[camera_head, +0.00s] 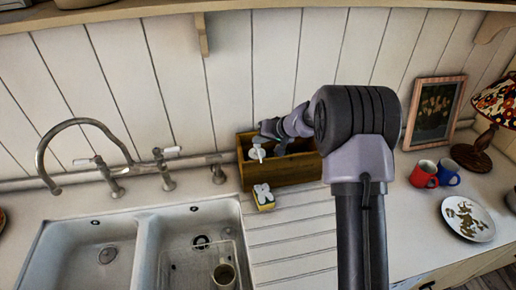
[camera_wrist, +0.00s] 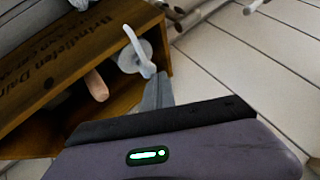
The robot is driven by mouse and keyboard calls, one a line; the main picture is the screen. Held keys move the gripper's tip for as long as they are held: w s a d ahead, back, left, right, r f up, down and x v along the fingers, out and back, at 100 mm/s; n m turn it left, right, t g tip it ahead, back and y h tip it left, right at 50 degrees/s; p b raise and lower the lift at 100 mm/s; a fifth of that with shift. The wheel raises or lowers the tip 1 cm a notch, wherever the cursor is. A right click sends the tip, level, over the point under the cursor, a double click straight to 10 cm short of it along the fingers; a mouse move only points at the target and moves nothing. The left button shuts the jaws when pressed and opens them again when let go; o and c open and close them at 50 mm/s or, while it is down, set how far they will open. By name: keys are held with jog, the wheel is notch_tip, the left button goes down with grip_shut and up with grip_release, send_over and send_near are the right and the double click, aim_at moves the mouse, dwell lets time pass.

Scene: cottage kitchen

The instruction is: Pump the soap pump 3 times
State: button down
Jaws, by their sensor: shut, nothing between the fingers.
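The soap pump (camera_head: 257,152) has a white head with a spout and stands in the left end of a wooden box (camera_head: 290,172) against the back wall. In the wrist view the pump's round white collar and upright nozzle (camera_wrist: 134,58) show inside the box; its lower body is hidden. My gripper (camera_wrist: 160,84) is shut and empty, its grey fingers close beside the pump head in the picture. I cannot tell whether they touch it. In the head view the gripper's end is small and partly hidden around the pump and box.
A wooden handle (camera_wrist: 97,86) stands in the box near the pump. A sponge (camera_head: 263,196) lies in front of the box. A double sink (camera_head: 140,250) with taps is at left, holding a cup (camera_head: 224,274). Mugs (camera_head: 424,174), a plate (camera_head: 468,218) and a lamp (camera_head: 480,150) stand at right.

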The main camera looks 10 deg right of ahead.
aim_at(259, 146)
jog(key=shift+f, duration=0.1)
jog(key=shift+f+b, duration=0.45)
jog(key=shift+b, duration=0.6)
jog(key=shift+r, duration=0.55)
notch_tip(259, 146, up, 6)
jog(key=shift+r+p, duration=0.1)
jog(key=shift+p, duration=0.95)
